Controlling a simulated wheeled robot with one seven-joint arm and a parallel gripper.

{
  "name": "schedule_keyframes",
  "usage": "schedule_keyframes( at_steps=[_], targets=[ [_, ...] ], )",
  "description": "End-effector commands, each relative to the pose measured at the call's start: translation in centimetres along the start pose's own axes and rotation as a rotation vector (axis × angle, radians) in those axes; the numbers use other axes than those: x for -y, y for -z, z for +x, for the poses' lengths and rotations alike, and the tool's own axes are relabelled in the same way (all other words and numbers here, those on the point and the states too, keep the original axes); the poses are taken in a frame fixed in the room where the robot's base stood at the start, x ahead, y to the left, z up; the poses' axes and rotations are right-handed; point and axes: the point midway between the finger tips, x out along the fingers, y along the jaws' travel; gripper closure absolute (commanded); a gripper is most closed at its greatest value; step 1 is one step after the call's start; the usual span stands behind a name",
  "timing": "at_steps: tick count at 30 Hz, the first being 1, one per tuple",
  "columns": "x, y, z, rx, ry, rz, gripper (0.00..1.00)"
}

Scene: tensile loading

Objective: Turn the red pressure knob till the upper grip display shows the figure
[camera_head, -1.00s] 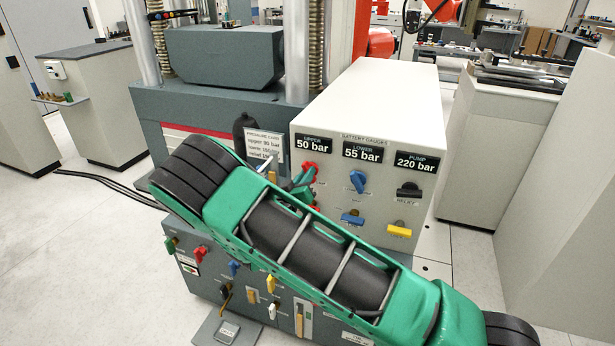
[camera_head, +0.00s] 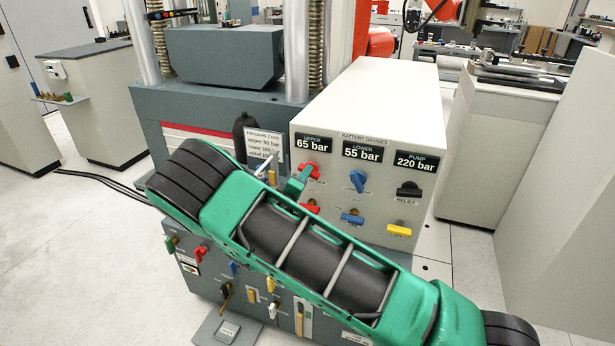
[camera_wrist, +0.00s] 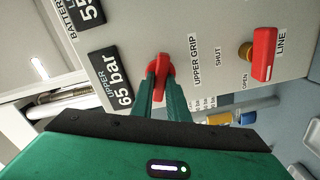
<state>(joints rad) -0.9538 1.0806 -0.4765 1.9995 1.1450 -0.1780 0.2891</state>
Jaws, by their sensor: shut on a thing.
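The red upper grip knob (camera_head: 309,171) is on the front of the white battery gauges box (camera_head: 375,85), below the upper display (camera_head: 312,143), which reads 65 bar. My gripper (camera_wrist: 160,75) is shut on this knob, with its green fingers on either side of the knob's bar in the wrist view. The upper display also shows in the wrist view (camera_wrist: 113,75), reading 65 bar. A pressure card (camera_head: 263,147) left of the box has an upper line that looks like 90 or 95 bar; its small print is unclear.
A red line knob (camera_wrist: 264,54) sits near the gripped knob. Blue knobs (camera_head: 357,181), a black relief knob (camera_head: 408,190) and a yellow knob (camera_head: 400,230) are to the right. The lower display (camera_head: 362,149) reads 55 bar and the pump display (camera_head: 416,159) 220 bar.

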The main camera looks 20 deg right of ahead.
Motion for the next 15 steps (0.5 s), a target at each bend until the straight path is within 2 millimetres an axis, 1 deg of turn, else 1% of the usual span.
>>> schedule_keyframes(
  at_steps=[1,15],
  targets=[
    [0.25,0.45,-0.29,-0.01,0.004,-0.039,1.0],
    [0.72,0.48,-0.32,-0.014,0.006,-0.455,1.0]
  ],
)
